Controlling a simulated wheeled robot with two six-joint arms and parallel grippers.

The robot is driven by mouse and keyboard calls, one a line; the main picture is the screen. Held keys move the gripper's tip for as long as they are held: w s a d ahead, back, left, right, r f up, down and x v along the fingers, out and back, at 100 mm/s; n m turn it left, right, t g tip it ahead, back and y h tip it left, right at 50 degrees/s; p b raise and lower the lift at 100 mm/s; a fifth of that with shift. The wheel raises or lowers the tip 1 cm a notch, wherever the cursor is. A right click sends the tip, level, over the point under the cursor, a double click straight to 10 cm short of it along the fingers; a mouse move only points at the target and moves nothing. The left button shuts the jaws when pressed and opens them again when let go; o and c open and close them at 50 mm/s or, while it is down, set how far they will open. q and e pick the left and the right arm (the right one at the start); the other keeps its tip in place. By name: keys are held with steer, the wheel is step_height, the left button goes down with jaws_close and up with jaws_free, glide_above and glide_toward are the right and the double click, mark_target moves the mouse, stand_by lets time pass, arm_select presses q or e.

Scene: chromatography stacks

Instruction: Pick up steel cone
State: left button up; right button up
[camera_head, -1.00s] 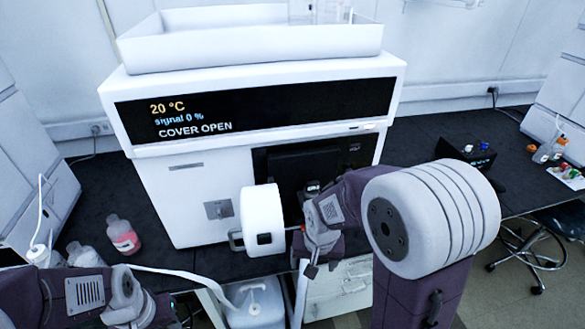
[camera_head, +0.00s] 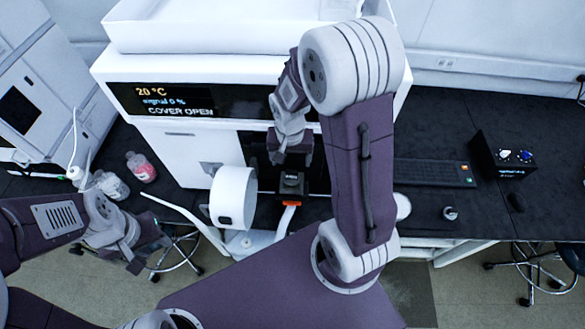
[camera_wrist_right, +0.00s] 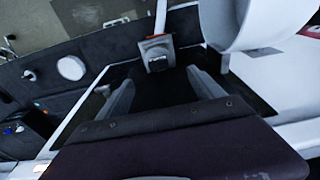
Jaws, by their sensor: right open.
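A small grey metallic piece (camera_head: 450,213) on the dark bench, right of my right arm, may be the steel cone; it is too small to be sure of its shape. It also shows at the far left of the right wrist view (camera_wrist_right: 30,75). My right gripper (camera_head: 288,156) is open in front of the instrument's open bay, above a small black-topped block (camera_head: 291,183). In the right wrist view this block (camera_wrist_right: 157,60) lies beyond and between the spread fingers (camera_wrist_right: 162,92), with nothing held. My left gripper (camera_head: 146,252) hangs low at left; its jaw state is unclear.
A white cylindrical cover (camera_head: 233,197) stands out close left of the right gripper. A white round disc (camera_head: 403,206) lies beside the metallic piece. A black control box (camera_head: 503,156) stands at right. Bottles (camera_head: 141,167) stand at left.

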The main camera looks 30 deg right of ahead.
mark_target(291, 172)
steer(key=shift+a+r, duration=0.2)
steer(key=shift+a, duration=0.05)
steer(key=f, duration=0.4)
steer(key=shift+w+d+f+p, duration=0.1)
steer(key=shift+w+d+p, duration=0.1)
steer(key=shift+d+p, duration=0.2)
step_height(291, 172, down, 5)
steer(key=shift+s+r+b, duration=0.1)
steer(key=shift+b, duration=0.3)
steer(key=shift+d, duration=0.15)
steer(key=c, duration=1.7)
